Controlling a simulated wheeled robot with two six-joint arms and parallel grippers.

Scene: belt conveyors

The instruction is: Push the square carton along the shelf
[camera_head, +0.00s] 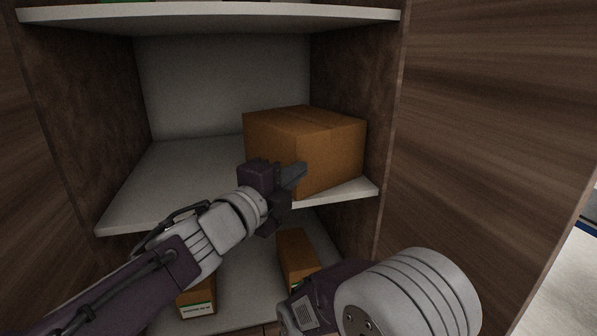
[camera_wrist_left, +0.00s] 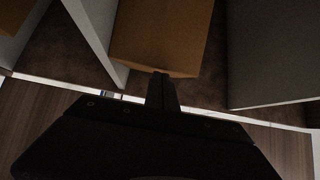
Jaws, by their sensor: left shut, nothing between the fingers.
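The square brown carton (camera_head: 325,145) sits on the middle shelf (camera_head: 170,178), at its right end close to the right side wall of the cabinet. My left gripper (camera_head: 300,172) is shut and empty, its fingertips in front of the carton's near face, at its lower part. In the left wrist view the shut fingers (camera_wrist_left: 162,78) reach the lower edge of the carton (camera_wrist_left: 165,35); I cannot tell whether they touch it. The gripper hides part of the carton's lower left. My right arm shows at the lower right, but its gripper is not seen.
The shelf is bare left of the carton. Another shelf (camera_head: 210,15) is above. On the lower level stand two small labelled boxes, one at the right (camera_head: 295,257) and one at the left (camera_head: 197,297). Wooden cabinet panels rise on both sides.

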